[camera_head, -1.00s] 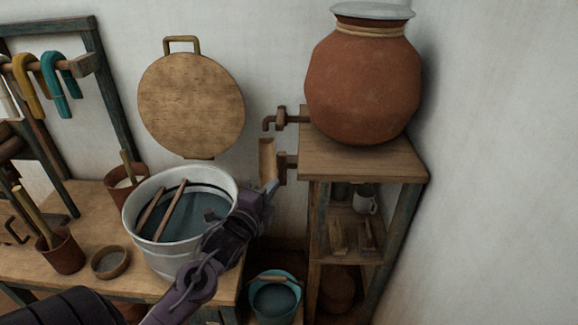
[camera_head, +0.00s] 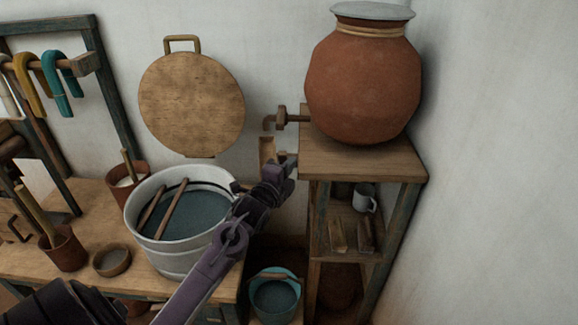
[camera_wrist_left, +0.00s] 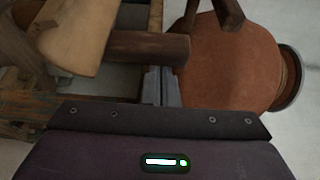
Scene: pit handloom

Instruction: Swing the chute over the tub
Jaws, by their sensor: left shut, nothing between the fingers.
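The wooden chute (camera_head: 267,151) is a tan trough beside the left side of the jar stand, below the tap (camera_head: 275,121). In the head view it is to the right of the tub, its lower part hidden by my gripper. The metal tub (camera_head: 172,262) holds dark liquid, with two sticks across it. My left gripper (camera_head: 287,163) is shut and empty, close to the chute's mount. In the left wrist view, the chute (camera_wrist_left: 72,32) is at the upper left and the shut fingers (camera_wrist_left: 162,80) lie near a brown peg (camera_wrist_left: 150,46); contact is unclear. My right gripper is not seen.
A clay jar (camera_head: 364,85) stands on the wooden stand (camera_head: 360,162). A round wooden lid (camera_head: 192,104) hangs on the wall. A teal bucket (camera_head: 275,297) is below. Cups and a bowl (camera_head: 112,262) stand left of the tub on the bench.

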